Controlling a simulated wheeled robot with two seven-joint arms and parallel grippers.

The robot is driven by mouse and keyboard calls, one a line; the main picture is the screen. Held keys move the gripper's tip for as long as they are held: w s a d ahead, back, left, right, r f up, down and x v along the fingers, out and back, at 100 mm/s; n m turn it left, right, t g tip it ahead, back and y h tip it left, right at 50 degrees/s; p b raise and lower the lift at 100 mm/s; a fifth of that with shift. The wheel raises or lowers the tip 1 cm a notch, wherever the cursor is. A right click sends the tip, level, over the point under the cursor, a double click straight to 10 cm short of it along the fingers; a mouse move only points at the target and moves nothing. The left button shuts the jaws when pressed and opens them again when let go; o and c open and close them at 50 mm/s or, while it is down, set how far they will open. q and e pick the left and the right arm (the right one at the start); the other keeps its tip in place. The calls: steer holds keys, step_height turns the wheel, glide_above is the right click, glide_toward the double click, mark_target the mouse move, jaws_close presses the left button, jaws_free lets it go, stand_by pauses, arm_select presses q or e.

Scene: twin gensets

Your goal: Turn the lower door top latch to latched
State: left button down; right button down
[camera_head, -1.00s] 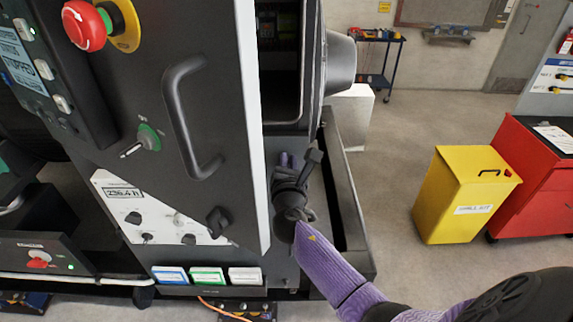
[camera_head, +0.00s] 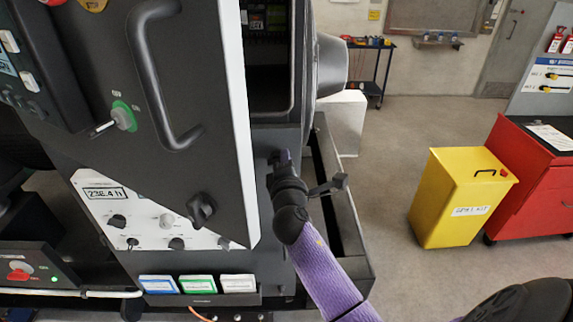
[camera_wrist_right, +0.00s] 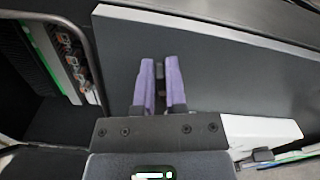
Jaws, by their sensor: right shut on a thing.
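My right gripper (camera_head: 282,158) comes in from below and reaches the dark grey lower door (camera_head: 272,135), just under the open bay and beside the white edge of the large swung-out door. In the right wrist view its two purple fingers (camera_wrist_right: 161,68) stand close together against a flat grey panel (camera_wrist_right: 225,70). They are shut on a small dark part, which I take to be the lower door top latch (camera_head: 272,158). It is mostly hidden by the fingers, so its exact angle cannot be read. My left gripper is not in view.
The large door (camera_head: 190,60) with a bar handle and a black knob (camera_head: 201,210) stands close to the left of my right gripper. A dark raised-edge tray (camera_head: 345,225) lies to the right. A yellow bin (camera_head: 455,200) and red cabinet (camera_head: 540,180) stand on open floor.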

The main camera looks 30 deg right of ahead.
steer(key=shift+f+m+b, duration=0.25)
steer(key=shift+m+b, duration=0.1)
steer(key=shift+m, duration=0.45)
steer(key=shift+f+m+b, duration=0.2)
steer(key=shift+m+b, duration=0.1)
steer(key=shift+m, duration=0.5)
steer(key=c, duration=0.9)
jaws_free()
steer(key=shift+w, duration=0.1)
steer(key=shift+o, duration=1.1)
steer(key=shift+w+a, duration=0.1)
steer(key=shift+r, duration=0.1)
steer(key=v, duration=1)
steer(key=shift+b, duration=0.4)
